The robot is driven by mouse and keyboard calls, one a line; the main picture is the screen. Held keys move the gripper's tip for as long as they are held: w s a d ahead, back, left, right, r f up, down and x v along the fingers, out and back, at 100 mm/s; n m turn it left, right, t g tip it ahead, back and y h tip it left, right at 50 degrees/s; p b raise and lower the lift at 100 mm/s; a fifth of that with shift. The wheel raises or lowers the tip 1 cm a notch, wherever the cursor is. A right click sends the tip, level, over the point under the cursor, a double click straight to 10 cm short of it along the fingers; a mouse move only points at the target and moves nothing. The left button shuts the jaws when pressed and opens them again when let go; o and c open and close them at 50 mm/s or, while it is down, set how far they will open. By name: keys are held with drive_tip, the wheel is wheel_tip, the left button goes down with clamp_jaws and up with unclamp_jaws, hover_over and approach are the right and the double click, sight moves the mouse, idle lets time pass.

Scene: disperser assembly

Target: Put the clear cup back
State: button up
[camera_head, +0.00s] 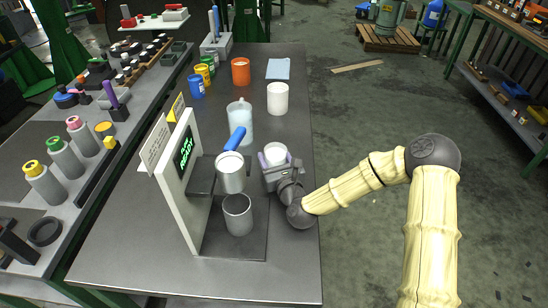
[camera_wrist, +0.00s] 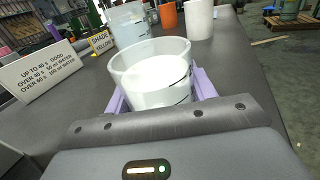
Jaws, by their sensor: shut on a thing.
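The clear cup (camera_wrist: 150,75) is translucent with dark marks on its side and white contents. In the wrist view it sits upright between the purple fingers of my gripper (camera_wrist: 158,92), which is shut on it. In the head view the cup (camera_head: 275,152) shows just beyond my gripper (camera_head: 274,160), right of the disperser machine. I cannot tell whether its base touches the table. The disperser (camera_head: 182,165) has a white panel with a green-lit display, a blue-handled white container (camera_head: 231,172) on its upper shelf and a grey cup (camera_head: 238,214) below.
A clear pitcher (camera_head: 240,122) stands behind the cup. A white cylinder (camera_head: 278,99), an orange cup (camera_head: 240,71), a blue can (camera_head: 196,86) and a blue cloth (camera_head: 278,69) are farther back. The dark table (camera_head: 295,60) has free room along its right side. A sign (camera_wrist: 42,69) stands at left.

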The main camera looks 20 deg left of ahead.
drive_tip(key=shift+f, duration=0.15)
drive_tip(key=o, duration=1.2)
drive_tip(key=shift+r, duration=0.25)
drive_tip(key=shift+s+d+f, duration=0.15)
drive_tip(key=shift+s+d, duration=0.05)
drive_tip(key=shift+s, duration=0.1)
drive_tip(key=b+v, duration=0.1)
drive_tip(key=v, duration=1)
drive_tip(key=shift+s+d, duration=0.1)
drive_tip(key=shift+s, duration=0.05)
